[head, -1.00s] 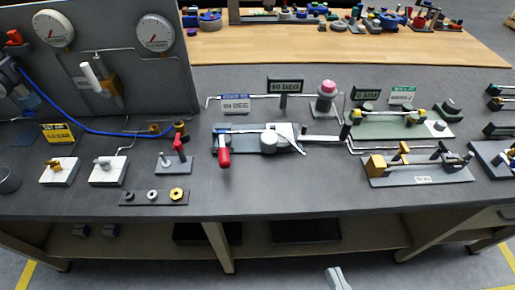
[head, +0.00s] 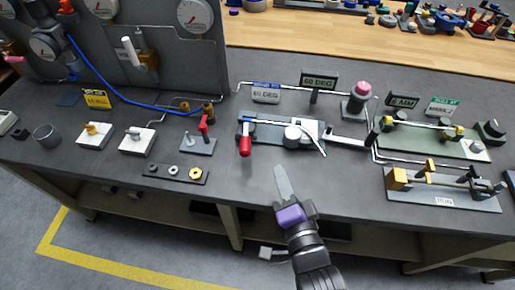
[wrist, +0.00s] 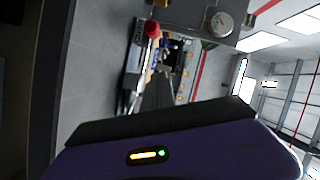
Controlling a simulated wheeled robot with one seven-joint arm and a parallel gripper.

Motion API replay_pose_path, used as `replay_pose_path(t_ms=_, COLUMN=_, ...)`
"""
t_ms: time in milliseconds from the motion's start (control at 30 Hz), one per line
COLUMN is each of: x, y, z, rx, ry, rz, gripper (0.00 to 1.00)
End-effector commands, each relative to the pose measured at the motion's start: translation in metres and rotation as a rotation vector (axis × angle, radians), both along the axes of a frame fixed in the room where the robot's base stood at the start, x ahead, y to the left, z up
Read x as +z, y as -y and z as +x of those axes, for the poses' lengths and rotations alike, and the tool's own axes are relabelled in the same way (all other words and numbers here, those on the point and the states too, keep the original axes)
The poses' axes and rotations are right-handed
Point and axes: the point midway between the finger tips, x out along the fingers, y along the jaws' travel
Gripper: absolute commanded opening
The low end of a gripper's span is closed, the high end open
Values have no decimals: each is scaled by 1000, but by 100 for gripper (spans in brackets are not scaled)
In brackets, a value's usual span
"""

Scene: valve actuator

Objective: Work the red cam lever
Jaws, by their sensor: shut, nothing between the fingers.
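A lever with a red grip (head: 245,140) sits at the left end of a grey plate fixture (head: 270,129) on the dark bench, its grip pointing toward the front edge. A round white hub (head: 293,136) and a pale pointer (head: 314,143) are on the same fixture. A smaller upright red lever (head: 204,126) stands on a little grey base to its left. I cannot tell for certain which is the cam lever. My gripper (head: 281,173) is shut and empty, in front of the fixture and right of the red grip, apart from it. A red end (wrist: 152,29) shows in the wrist view.
A green plate fixture (head: 434,138) is to the right. A strip with rings (head: 176,174) lies at the front left. A gauge panel (head: 120,50) rises at the back left.

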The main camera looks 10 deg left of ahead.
Motion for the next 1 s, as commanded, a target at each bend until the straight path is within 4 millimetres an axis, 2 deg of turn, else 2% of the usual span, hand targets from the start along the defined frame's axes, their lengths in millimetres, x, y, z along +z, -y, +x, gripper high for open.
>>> replay_pose_path(t_ms=167, x=0, y=-8, z=22, rx=1, ry=2, rz=-1, gripper=0)
replay_pose_path(t_ms=567, x=-7, y=-34, z=93, rx=2, ry=4, rz=-2, gripper=0)
replay_pose_path(t_ms=600, x=-15, y=-38, z=88, rx=3, ry=1, rz=-3, gripper=0)
replay_pose_path(t_ms=1000, x=-26, y=-65, z=84, rx=1, ry=3, rz=-3, gripper=0)
